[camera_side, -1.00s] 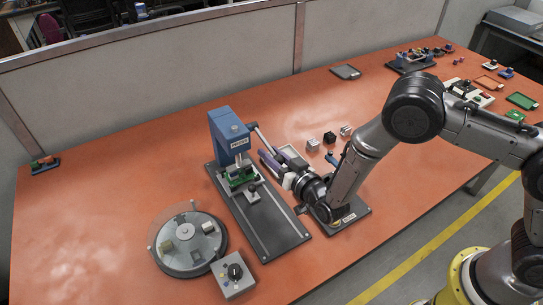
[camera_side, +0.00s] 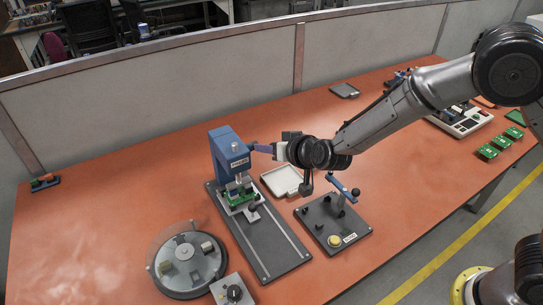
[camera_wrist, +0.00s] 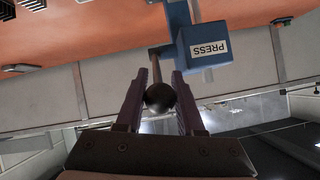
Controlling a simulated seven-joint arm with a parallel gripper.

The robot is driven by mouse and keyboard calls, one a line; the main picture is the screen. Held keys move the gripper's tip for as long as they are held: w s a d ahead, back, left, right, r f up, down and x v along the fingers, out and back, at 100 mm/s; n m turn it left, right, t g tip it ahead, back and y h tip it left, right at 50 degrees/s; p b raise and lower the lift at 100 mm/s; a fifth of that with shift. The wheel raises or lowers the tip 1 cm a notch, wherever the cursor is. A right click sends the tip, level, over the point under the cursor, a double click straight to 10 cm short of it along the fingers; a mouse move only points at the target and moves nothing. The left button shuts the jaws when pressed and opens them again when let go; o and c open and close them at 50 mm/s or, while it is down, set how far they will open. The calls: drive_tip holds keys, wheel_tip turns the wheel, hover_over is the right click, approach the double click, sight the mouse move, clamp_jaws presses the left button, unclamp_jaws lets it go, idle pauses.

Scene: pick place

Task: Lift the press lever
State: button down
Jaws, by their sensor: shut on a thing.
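The blue press (camera_side: 229,148) stands on a dark grey base plate with a green part (camera_side: 240,196) under its ram. It also shows upside down in the wrist view, with its PRESS label (camera_wrist: 208,48). The press lever (camera_wrist: 156,66) is a metal rod ending in a black ball knob (camera_wrist: 159,97). My gripper (camera_side: 262,148) is to the right of the press head, at about the height of its top. In the wrist view my gripper (camera_wrist: 160,82) has its purple fingers shut on the knob. In the side view the knob and most of the lever are hidden by my gripper.
A white tray (camera_side: 282,181) lies below my gripper. A dark fixture plate with a yellow button (camera_side: 335,240) and a blue-handled arm (camera_side: 343,187) stands front right. A round turntable (camera_side: 187,287) is at front left. Orange tabletop is clear left of the press.

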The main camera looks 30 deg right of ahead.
drive_tip(key=shift+w+r, duration=0.5)
drive_tip(key=shift+r, duration=0.25)
drive_tip(key=shift+a+f, duration=0.1)
idle(0.9)
drive_tip(key=c, duration=0.5)
unclamp_jaws()
drive_tip(key=shift+c, duration=0.2)
drive_tip(key=shift+s+f, duration=0.1)
drive_tip(key=v, duration=1.3)
drive_tip(key=shift+s, duration=0.4)
